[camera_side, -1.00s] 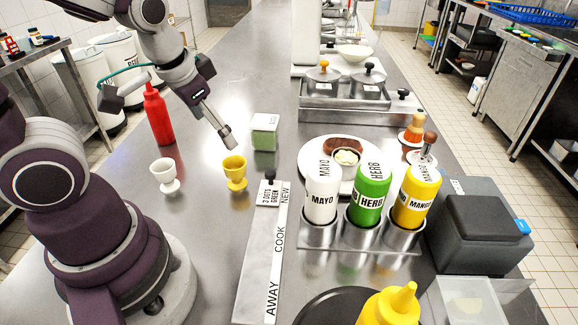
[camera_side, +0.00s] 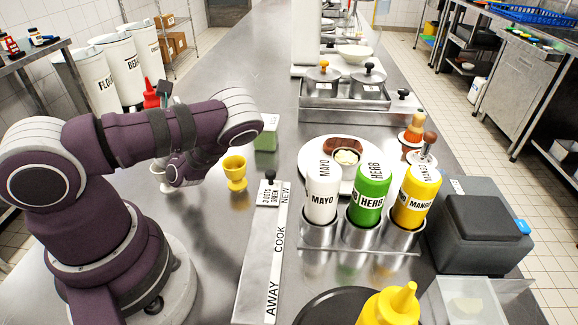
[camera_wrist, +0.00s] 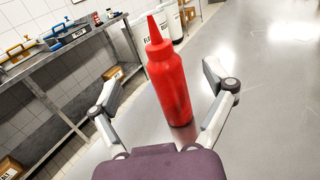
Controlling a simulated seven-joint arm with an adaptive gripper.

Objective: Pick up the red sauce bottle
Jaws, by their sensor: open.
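The red sauce bottle (camera_wrist: 171,85) stands upright on the steel counter in the wrist view, with its pointed nozzle up. In the side view only its red top (camera_side: 151,96) shows; my arm hides the rest. My gripper (camera_wrist: 163,105) is open, with one finger on each side of the bottle in the wrist view. A gap shows between each finger and the bottle, and I cannot tell how deep the bottle sits between them. In the side view my gripper is mostly hidden behind my arm.
A yellow egg cup (camera_side: 235,172) stands close to the right of my wrist. A green box (camera_side: 265,133) stands behind it. A metal holder (camera_side: 352,236) with mayo, herb and mango bottles is further right. The counter beyond the red bottle is clear.

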